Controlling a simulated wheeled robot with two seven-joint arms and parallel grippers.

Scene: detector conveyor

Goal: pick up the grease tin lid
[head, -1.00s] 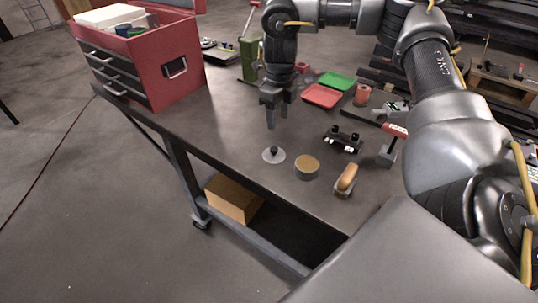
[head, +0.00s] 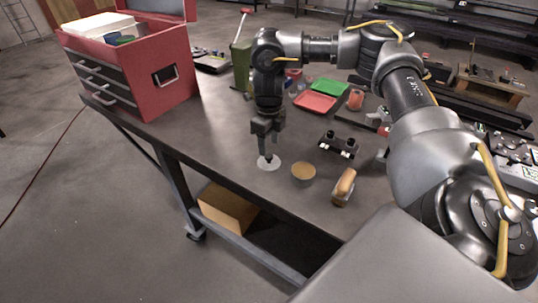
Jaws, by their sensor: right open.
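The grease tin lid (head: 264,166) is a pale round disc lying flat on the workbench near its front edge. Its dark knob is largely hidden by my gripper. My right gripper (head: 267,152) points straight down just over the lid, with its fingertips around or close to the knob; it is open, and I cannot tell whether it touches. The open grease tin (head: 303,171), with tan grease inside, stands just right of the lid. My left gripper is not in view.
A wooden-handled brush (head: 344,186) lies right of the tin. A black fixture (head: 338,145) stands behind it. Red (head: 315,103) and green (head: 329,87) trays lie farther back. A red toolbox (head: 150,75) stands at the left. The bench between toolbox and lid is clear.

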